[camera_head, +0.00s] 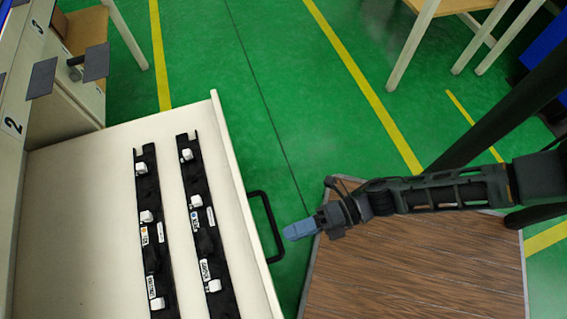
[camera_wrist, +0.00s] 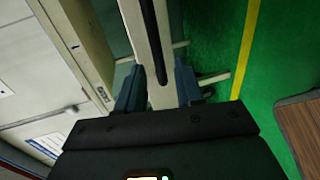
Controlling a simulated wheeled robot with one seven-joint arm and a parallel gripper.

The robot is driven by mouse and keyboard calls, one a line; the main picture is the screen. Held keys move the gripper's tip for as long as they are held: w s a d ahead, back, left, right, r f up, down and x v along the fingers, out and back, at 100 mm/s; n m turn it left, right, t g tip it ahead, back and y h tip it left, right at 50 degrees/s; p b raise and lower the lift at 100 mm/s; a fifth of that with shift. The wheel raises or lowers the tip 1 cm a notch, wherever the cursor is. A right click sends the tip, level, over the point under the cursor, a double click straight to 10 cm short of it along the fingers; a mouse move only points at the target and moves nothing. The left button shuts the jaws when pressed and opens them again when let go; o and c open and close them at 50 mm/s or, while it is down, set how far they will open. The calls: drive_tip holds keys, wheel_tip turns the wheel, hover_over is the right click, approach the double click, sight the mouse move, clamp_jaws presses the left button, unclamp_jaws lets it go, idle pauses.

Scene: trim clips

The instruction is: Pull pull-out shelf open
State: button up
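The pull-out shelf (camera_head: 95,140) is a white drawer standing out from the cabinet on the left. Its black bar handle (camera_head: 271,226) is on its right-hand front panel. My gripper (camera_head: 292,232) has blue fingers and is just right of the handle, pointing at it, with a small gap seemingly left between them. In the wrist view my gripper (camera_wrist: 160,88) is open, with its two blue fingers spread apart. The black handle (camera_wrist: 152,38) and the white front panel (camera_wrist: 133,20) show between the fingers; neither finger visibly touches the bar.
Two black strips (camera_head: 152,255) (camera_head: 204,235) with white clips lie in the shelf. A brown wood-grain top (camera_head: 415,270) is below my arm. The green floor (camera_head: 260,120) beyond is clear. Tables (camera_head: 440,8) stand at the back right.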

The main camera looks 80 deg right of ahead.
drive_tip(key=shift+v, duration=1.7)
wheel_tip(320, 180, up, 44)
drive_tip(key=w+d+m+t+h+p, duration=0.1)
drive_tip(key=m+h+p, duration=0.7)
drive_tip(key=m+p, duration=1)
drive_tip(key=m, duration=0.6)
drive_tip(key=shift+r+m+t+h, duration=0.15)
drive_tip(key=shift+m+t+h, duration=0.25)
